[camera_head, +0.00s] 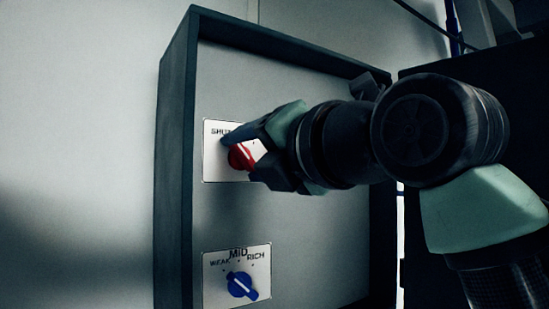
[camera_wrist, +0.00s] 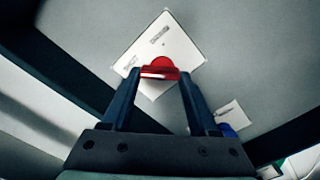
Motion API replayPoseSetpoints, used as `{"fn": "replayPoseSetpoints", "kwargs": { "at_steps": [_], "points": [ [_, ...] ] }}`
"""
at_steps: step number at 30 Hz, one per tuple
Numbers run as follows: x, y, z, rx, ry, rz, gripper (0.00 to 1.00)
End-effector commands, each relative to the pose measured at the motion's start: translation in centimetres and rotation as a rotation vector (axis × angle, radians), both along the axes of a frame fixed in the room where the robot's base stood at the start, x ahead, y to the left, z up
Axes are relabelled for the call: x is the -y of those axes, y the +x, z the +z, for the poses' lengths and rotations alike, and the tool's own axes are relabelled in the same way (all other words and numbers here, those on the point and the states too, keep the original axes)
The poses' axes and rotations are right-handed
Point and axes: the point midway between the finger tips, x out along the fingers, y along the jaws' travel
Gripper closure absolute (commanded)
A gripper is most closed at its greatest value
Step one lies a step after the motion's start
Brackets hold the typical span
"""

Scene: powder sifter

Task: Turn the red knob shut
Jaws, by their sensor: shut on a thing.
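The red knob (camera_head: 240,157) sits on a white label plate (camera_head: 213,168) on the upper part of the grey panel. Lettering shows at the plate's upper left, partly covered by my gripper. My gripper (camera_head: 243,160) reaches in from the right and is shut on the red knob. In the wrist view the red knob (camera_wrist: 159,69) lies between the two fingertips of my gripper (camera_wrist: 159,75), with its white plate (camera_wrist: 178,45) behind it. The fingers hide part of the knob, and I cannot tell exactly which mark it points to.
A blue knob (camera_head: 241,285) on a plate marked WEAK, MID and RICH sits below; it also shows in the wrist view (camera_wrist: 228,130). A dark raised frame (camera_head: 175,150) surrounds the panel. The panel between the two plates is bare.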

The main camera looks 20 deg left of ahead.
Motion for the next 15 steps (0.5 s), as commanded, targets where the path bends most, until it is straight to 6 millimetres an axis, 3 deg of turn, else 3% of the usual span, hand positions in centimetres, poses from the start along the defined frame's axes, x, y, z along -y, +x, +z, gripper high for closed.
{"fn": "replayPoseSetpoints", "kwargs": {
  "at_steps": [15],
  "points": [
    [0.0, -0.01, -0.01, 0.06, -0.047, 0.0, 0.95]
  ]
}}
